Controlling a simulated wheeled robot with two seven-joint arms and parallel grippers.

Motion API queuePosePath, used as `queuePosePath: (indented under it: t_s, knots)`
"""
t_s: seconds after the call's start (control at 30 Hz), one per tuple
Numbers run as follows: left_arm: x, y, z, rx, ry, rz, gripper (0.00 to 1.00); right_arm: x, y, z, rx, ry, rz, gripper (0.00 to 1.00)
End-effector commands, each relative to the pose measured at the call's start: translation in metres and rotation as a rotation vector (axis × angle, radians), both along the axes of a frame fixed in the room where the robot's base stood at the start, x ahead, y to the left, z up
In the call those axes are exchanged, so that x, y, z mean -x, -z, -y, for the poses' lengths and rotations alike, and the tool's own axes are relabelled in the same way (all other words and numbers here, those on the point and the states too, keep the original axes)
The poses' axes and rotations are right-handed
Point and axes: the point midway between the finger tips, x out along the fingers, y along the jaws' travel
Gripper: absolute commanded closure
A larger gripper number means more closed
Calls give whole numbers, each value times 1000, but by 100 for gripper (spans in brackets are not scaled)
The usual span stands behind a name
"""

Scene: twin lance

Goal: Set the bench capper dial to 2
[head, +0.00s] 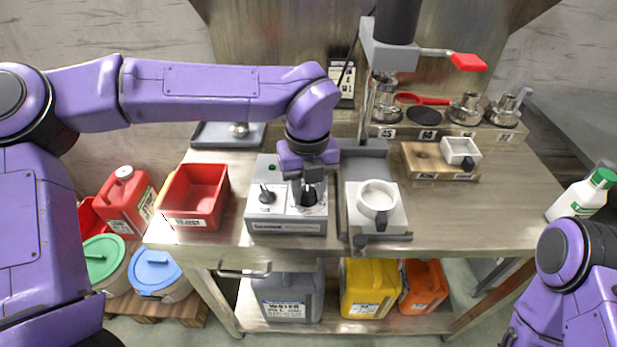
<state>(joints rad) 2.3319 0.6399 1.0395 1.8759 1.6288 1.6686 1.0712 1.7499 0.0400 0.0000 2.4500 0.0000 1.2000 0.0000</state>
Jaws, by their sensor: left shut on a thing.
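The bench capper's grey control box (262,215) stands at the front middle of the bench. Its dark dial (309,198) is on the right of the sloped top, on a pale scale plate. My left gripper (309,188) points down from above and is shut on the dial. The gripper and dial cover much of the scale, so I cannot read the setting. A small black switch (267,195) is on the left of the same top, with a green lamp (272,167) near the back. My right arm shows at the lower right, but its gripper is out of view.
A red bin (195,195) stands left of the box. A press with a white cup (377,197) and a red-handled lever (468,62) stands close on the right. A wooden block (425,163) with a white square cup (460,150) is farther right. The bench's right front is clear.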

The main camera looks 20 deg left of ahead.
Motion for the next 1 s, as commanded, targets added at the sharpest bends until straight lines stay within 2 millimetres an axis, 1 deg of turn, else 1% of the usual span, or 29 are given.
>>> queuePosePath:
  t_s: [0.03, 0.6, 0.8, 1.0]
  knots:
    - [0, -7, 0, 3, 41, 2, 96, 0, -11, 0, 0, 0, 0, 35]
    - [0, -8, -2, 1, 579, 3, 96, 0, -76, 0, 0, 0, 0, 35]
    - [0, -7, -3, 1, 740, 3, 96, 0, -97, 0, 0, 0, 0, 35]
    - [-1, -6, -3, 1, 861, 3, 96, 0, -111, 0, 0, 0, 0, 35]
